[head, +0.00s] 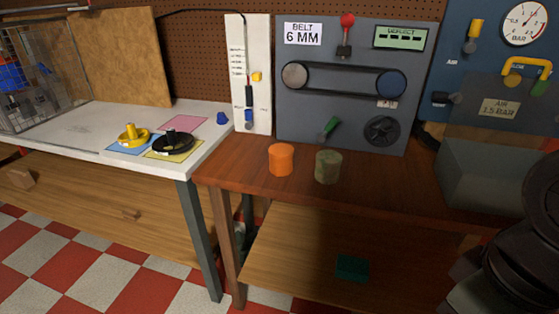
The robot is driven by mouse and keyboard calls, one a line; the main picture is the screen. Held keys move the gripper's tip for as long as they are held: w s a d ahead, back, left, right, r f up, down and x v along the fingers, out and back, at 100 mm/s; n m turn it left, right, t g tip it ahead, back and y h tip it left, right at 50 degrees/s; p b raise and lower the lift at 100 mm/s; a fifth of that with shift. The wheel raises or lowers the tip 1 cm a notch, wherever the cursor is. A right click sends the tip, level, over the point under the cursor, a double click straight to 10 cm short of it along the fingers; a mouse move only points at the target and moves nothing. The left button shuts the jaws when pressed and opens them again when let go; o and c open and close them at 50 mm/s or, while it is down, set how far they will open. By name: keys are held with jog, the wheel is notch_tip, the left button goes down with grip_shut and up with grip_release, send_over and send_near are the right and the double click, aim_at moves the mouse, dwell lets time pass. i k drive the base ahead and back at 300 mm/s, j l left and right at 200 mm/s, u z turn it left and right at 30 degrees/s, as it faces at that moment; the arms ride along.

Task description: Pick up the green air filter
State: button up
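A mottled dull-green cylinder (328,167), which looks like the green air filter, stands upright on the brown wooden bench. An orange cylinder (281,160) of similar size stands just to its left, with a small gap between them. Dark parts of my own arm fill the lower right of the head view, well to the right of the green cylinder. The fingers of my gripper do not show. Nothing visibly touches the green cylinder.
A belt panel (353,113) stands behind the cylinders. A grey box with a clear cover (490,170) is to the right. A dark green block (352,268) lies on the lower shelf. A white table (85,130) at left holds yellow and black rotor-like parts. Bench in front of the cylinders is clear.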

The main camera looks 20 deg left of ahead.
aim_at(328, 162)
jog(key=i+j+z, duration=0.25)
jog(key=i, duration=0.2)
jog(key=i+j+z, duration=0.2)
jog(key=i+j, duration=0.15)
jog(key=i, duration=0.15)
